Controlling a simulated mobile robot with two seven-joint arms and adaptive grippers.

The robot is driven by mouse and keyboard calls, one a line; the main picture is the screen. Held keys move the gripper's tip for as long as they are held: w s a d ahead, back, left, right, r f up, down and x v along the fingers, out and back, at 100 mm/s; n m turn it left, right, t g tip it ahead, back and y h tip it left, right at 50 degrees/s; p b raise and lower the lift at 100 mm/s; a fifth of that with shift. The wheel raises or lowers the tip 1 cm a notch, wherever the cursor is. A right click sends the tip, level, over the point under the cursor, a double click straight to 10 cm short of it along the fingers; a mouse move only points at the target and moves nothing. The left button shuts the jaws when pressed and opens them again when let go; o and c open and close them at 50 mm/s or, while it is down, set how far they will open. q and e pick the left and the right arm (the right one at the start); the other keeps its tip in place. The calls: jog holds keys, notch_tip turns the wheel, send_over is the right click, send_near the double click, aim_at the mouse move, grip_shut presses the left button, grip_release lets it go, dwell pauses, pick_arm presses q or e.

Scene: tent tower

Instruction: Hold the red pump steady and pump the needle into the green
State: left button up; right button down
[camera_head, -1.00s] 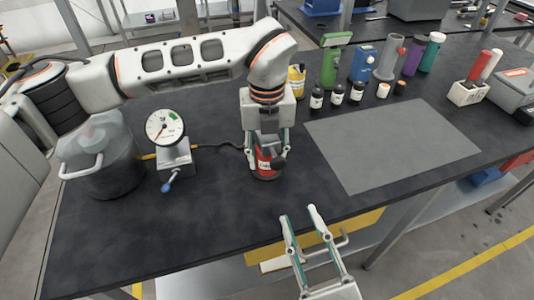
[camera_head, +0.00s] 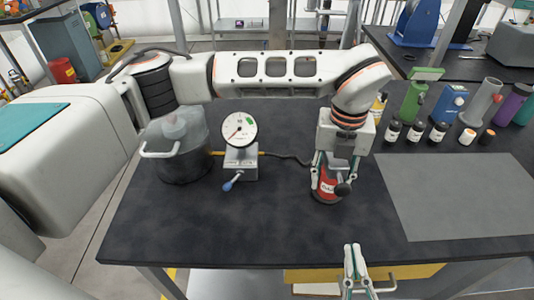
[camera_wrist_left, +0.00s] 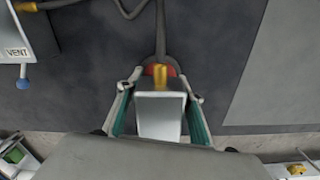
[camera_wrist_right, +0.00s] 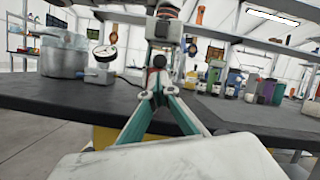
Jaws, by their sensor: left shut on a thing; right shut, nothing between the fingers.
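The red pump (camera_head: 325,189) stands on the dark bench. My left gripper (camera_head: 332,172) is above it, shut on it, and hides its upper part. In the left wrist view only a red edge of the pump (camera_wrist_left: 148,70) shows. A dark round knob (camera_head: 343,189) is at the pump's right front. The gauge (camera_head: 240,129) stands left of the pump. My right gripper (camera_head: 353,250) is shut and empty, in front of the bench's front edge and apart from the pump.
A dark hose (camera_head: 290,158) runs from the gauge side to the pump. A lidded pot (camera_head: 178,160) stands at left, and a blue-tipped lever (camera_head: 229,185) juts from the gauge block. A grey mat (camera_head: 455,195) lies clear at right. Bottles (camera_head: 415,132) stand behind it.

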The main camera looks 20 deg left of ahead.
jog(key=d+r+m+g+y, duration=0.4)
jog(key=d+m+g+y, duration=0.4)
jog(key=m+g, duration=0.4)
jog(key=shift+d+m, duration=0.4)
jog(key=shift+m, duration=0.6)
